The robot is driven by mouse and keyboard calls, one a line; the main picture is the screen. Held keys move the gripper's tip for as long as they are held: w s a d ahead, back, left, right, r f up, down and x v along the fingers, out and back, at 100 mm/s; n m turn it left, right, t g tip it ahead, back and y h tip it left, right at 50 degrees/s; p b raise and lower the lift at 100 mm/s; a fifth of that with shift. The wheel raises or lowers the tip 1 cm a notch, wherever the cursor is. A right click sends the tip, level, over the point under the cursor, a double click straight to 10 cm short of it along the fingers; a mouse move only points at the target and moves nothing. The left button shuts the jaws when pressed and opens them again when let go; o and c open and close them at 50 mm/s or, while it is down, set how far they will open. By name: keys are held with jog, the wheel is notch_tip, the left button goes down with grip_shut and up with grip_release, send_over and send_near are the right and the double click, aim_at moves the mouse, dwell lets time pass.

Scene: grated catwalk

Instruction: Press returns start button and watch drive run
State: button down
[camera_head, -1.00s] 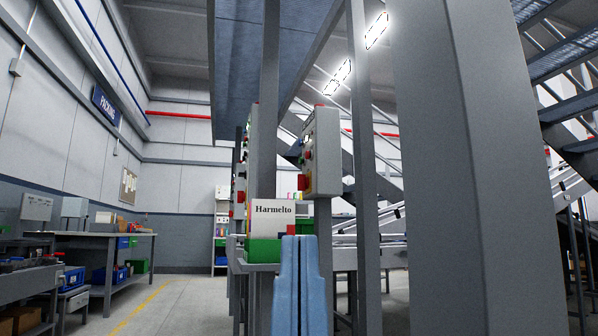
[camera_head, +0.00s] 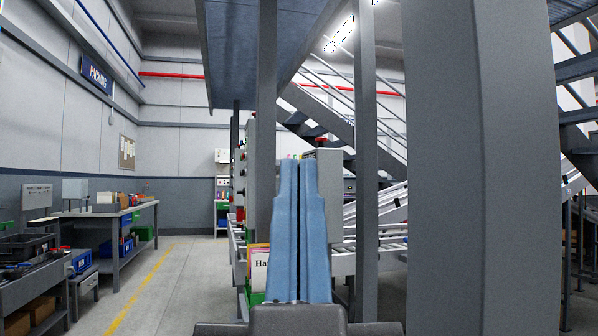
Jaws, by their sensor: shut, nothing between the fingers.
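My gripper (camera_head: 300,163) has two blue fingers, pressed together and pointing up in the middle of the view. A grey control box (camera_head: 328,165) with a red top part stands directly behind the fingers. They hide most of its face, so I cannot make out its buttons or whether the fingertips touch it. Another grey control box (camera_head: 241,172), with small coloured buttons and a red part, shows edge-on to the left behind a post. No start button can be told apart by its label. Part of a roller conveyor (camera_head: 390,238) shows behind the posts on the right.
A wide grey column (camera_head: 480,180) fills the right side. Thin posts (camera_head: 365,170) stand close on both sides of my gripper. A partly hidden lettered card (camera_head: 259,268) is left of the fingers. Benches (camera_head: 118,215) line the left wall. The floor (camera_head: 180,280) between is clear.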

notch_tip(320, 180, up, 33)
jog(key=p, duration=3)
jog(key=shift+r+p, duration=0.2)
jog(key=shift+p, duration=0.1)
jog(key=shift+a+f, duration=0.1)
jog(key=shift+a, duration=0.05)
